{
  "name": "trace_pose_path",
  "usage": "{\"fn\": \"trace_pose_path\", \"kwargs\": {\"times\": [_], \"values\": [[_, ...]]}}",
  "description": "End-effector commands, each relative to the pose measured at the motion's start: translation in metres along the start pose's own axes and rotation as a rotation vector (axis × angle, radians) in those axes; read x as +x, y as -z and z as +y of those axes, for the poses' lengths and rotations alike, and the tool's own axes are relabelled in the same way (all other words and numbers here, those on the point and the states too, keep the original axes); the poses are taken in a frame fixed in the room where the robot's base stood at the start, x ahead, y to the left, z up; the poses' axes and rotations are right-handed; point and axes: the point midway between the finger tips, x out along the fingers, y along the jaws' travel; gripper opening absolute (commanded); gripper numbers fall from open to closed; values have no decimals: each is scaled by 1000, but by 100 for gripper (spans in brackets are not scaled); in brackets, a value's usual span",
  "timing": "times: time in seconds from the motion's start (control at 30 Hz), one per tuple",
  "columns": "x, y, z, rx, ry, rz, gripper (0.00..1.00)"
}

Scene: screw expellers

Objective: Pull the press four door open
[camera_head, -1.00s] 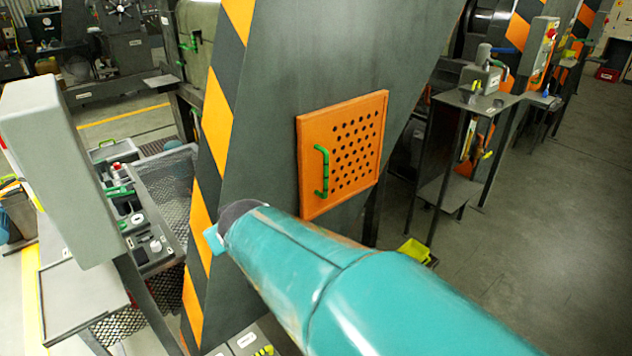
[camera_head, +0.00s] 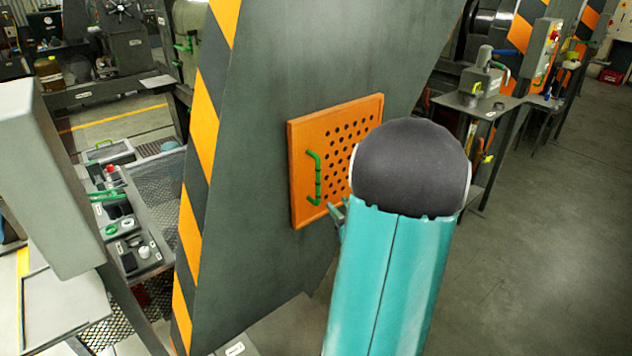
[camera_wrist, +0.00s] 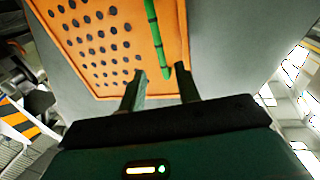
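The orange door (camera_head: 334,158) with rows of round holes is closed on the slanted grey side of the press (camera_head: 290,65). Its green bar handle (camera_head: 317,180) runs upright near the door's left edge. In the wrist view the door (camera_wrist: 112,78) fills the upper left, and the lower end of the handle (camera_wrist: 158,45) lies just beyond the fingertips. My gripper (camera_wrist: 158,80) is open, its two fingers apart and empty, with the handle end pointing between them. In the head view my gripper (camera_head: 338,213) is mostly hidden behind my teal arm, near the door's lower edge.
A grey box (camera_head: 45,180) on a post stands at the left. A bench with small parts (camera_head: 125,225) is beside the press. A side table (camera_head: 480,100) with a device stands at the right. The floor (camera_head: 545,240) at the right is clear.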

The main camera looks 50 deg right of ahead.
Motion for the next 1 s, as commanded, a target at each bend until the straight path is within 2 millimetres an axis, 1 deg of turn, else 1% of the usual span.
{"fn": "trace_pose_path", "kwargs": {"times": [0.4, 0.5, 0.6, 0.7, 0.8, 1.0], "values": [[82, 0, 2, -1, 1, 0, 33], [101, 0, 2, -1, 1, -1, 33], [115, 0, 3, -2, -1, -1, 33], [124, 0, 3, -2, -1, -1, 33], [128, 0, 3, -2, -2, -1, 33], [128, 0, 3, -2, -2, -1, 33]]}}
